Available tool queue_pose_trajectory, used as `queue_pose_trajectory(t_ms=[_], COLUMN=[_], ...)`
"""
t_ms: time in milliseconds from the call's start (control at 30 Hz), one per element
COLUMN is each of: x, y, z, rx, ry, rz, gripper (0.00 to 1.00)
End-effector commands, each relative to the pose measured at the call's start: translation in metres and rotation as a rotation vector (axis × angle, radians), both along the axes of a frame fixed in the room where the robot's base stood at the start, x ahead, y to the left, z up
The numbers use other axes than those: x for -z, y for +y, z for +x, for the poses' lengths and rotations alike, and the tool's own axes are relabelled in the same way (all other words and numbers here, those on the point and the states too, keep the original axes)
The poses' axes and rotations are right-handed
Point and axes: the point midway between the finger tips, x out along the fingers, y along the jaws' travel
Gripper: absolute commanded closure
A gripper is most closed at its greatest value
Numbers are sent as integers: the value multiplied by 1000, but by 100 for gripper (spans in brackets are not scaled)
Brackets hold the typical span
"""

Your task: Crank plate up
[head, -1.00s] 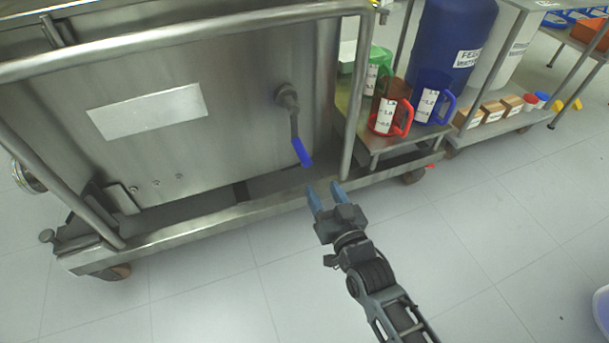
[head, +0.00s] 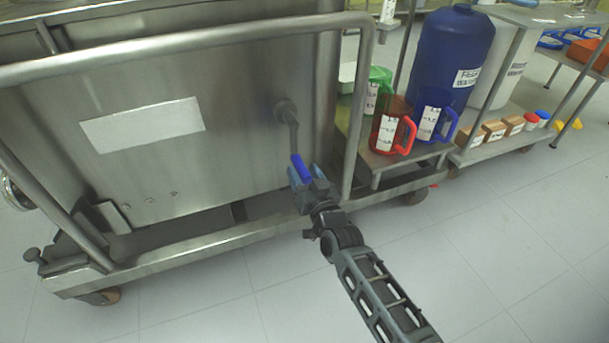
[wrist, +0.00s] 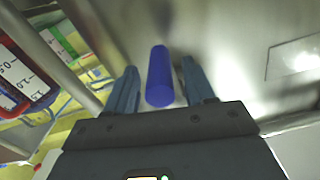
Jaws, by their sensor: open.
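A crank with a blue handle (head: 301,167) hangs from a metal hub (head: 286,110) on the side of a steel cart (head: 230,80). Its arm points down, and the handle tilts slightly to the right. My gripper (head: 307,174) is open at the handle's lower end. In the wrist view the blue handle (wrist: 160,78) lies between the two open fingers of my gripper (wrist: 160,85), with a gap showing on each side. No plate is clearly identifiable; a blank pale label (head: 143,125) is on the cart's side.
A steel guard rail (head: 356,110) runs close to the right of the crank. A lower frame bar (head: 200,237) runs beneath it. Red (head: 390,132) and blue (head: 432,122) jugs stand on a shelf to the right. The floor in front is clear.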

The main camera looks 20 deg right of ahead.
Motion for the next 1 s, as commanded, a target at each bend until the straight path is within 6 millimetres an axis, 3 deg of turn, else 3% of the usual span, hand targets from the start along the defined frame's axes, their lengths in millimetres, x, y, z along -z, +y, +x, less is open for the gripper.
queue_pose_trajectory(t_ms=[267,800,1000], x=[0,0,0], y=[0,0,0], z=[1,1,1], rx=[0,0,0], ry=[0,0,0], rz=[0,0,0], gripper=[46,98,100])
